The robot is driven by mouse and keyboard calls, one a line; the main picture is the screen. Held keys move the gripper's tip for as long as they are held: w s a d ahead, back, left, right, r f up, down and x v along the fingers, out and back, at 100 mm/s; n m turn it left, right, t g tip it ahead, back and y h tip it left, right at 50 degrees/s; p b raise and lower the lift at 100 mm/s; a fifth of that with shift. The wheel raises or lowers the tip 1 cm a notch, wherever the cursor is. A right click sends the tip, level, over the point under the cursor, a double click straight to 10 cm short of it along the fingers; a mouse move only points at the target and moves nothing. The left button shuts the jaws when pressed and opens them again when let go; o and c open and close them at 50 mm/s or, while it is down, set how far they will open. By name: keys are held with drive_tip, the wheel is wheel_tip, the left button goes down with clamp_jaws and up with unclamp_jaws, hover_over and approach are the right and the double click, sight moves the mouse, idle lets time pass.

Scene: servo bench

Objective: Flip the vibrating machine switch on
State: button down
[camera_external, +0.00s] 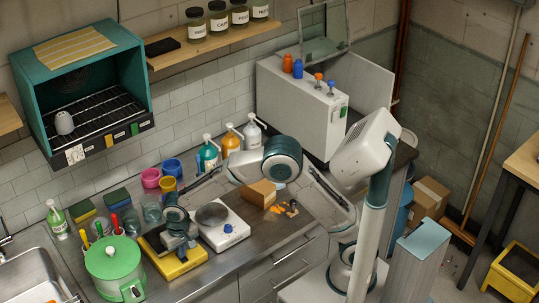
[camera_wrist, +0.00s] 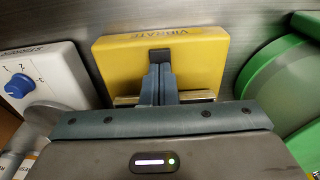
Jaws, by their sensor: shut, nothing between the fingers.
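The vibrating machine is a yellow box (camera_external: 186,265) on the steel counter. In the wrist view it is the yellow box (camera_wrist: 205,65) with a "VIBRATE" label along its far edge. Its dark switch (camera_wrist: 159,54) shows just beyond my fingertips. My gripper (camera_wrist: 158,70) is shut and empty, with its fingers over the middle of the box, at or very near the switch. I cannot tell whether they touch, nor which way the switch is set. In the external view my gripper (camera_external: 181,250) points down over the box, and my wrist hides the switch.
A white device with a blue knob (camera_external: 227,228) stands close on the right in the external view. A green lidded pot (camera_external: 114,262) stands close on the left. Cups, bottles and a wooden block (camera_external: 262,193) are behind and beside. Free room around the box is tight.

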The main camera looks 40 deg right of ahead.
wheel_tip(320, 180, up, 14)
drive_tip(key=s, duration=0.2)
drive_tip(key=shift+f, duration=0.15)
drive_tip(key=b, duration=0.2)
drive_tip(key=w+b, duration=0.1)
drive_tip(key=b, duration=0.2)
drive_tip(key=shift+w+a+r+t, duration=0.1)
drive_tip(key=shift+w+r+t, duration=0.1)
drive_tip(key=shift+w+t, duration=0.1)
drive_tip(key=shift+f, duration=0.15)
drive_tip(key=p, duration=0.1)
approach(186, 260)
drive_tip(key=w+f, duration=0.1)
drive_tip(key=f, duration=0.1)
drive_tip(key=w+f, duration=0.3)
drive_tip(key=f, duration=0.1)
drive_tip(key=shift+w+f, duration=0.2)
drive_tip(key=shift+w, duration=0.05)
